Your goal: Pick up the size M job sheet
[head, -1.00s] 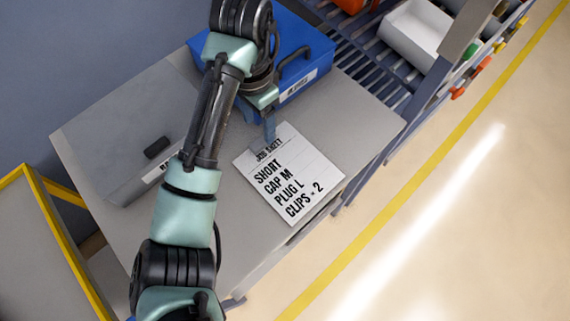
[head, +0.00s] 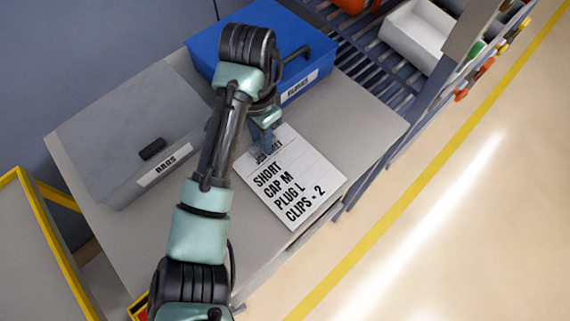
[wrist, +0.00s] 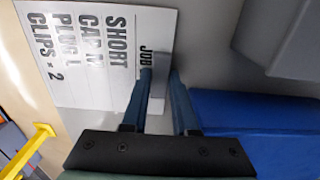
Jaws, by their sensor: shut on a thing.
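The job sheet (head: 300,188) is a white card on the grey table, printed SHORT, CAP M, PLUG L and CLIPS × 2. It also shows in the wrist view (wrist: 85,62). My gripper (head: 265,148) points down at the sheet's top edge, by the words JOB SHEET, and partly covers that heading. In the wrist view, the blue fingers of my gripper (wrist: 162,78) are shut on this top edge. The sheet looks flat. I cannot tell whether it is lifted off the table.
A grey box (head: 120,120) labelled RAGS stands to the left on the table (head: 375,125). A blue box (head: 215,45) with a dark handle stands behind my gripper. A roller conveyor (head: 365,70) with a white bin (head: 415,35) runs at the back right.

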